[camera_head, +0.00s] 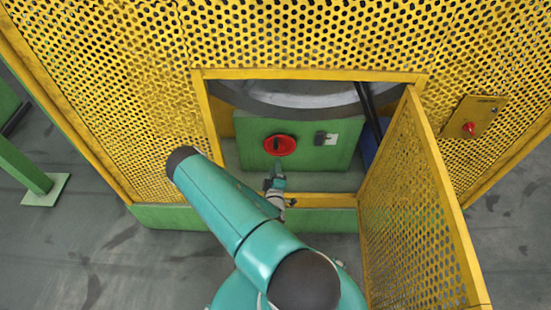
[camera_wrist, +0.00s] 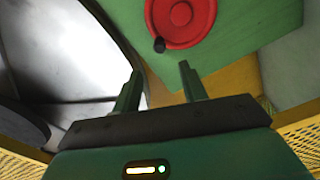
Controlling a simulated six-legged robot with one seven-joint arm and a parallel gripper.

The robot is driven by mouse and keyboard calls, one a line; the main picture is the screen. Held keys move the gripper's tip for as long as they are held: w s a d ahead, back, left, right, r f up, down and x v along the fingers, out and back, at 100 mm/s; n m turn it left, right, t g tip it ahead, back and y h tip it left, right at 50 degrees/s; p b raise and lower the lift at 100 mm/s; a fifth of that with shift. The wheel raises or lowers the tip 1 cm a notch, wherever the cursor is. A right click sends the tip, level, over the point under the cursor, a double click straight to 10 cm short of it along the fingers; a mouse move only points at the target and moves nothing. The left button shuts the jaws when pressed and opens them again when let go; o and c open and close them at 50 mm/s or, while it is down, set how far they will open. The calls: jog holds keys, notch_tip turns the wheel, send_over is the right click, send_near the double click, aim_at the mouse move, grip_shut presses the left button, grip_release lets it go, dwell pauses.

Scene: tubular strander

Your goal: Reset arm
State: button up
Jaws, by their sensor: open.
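My arm, teal with dark joints, reaches toward the opening in the yellow perforated guard (camera_head: 300,32). My gripper (camera_wrist: 160,82) is open in the wrist view, its two green fingers apart with nothing between them. Beyond the fingertips is a red handwheel (camera_wrist: 181,18) with a dark knob, on a green panel (camera_wrist: 235,35). The fingers look apart from the wheel. In the head view the red handwheel (camera_head: 280,145) sits on the green panel (camera_head: 307,158) inside the opening. My wrist is just below it there, and the fingertips are hard to make out.
A yellow perforated door (camera_head: 415,205) stands open at the right of the opening. The yellow frame (camera_head: 310,75) borders the opening. A control box with a red knob (camera_head: 469,129) is on the guard at right. A green post (camera_head: 25,165) stands left. Grey floor (camera_head: 80,245) is clear at lower left.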

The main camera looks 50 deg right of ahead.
jog(key=shift+v, duration=1)
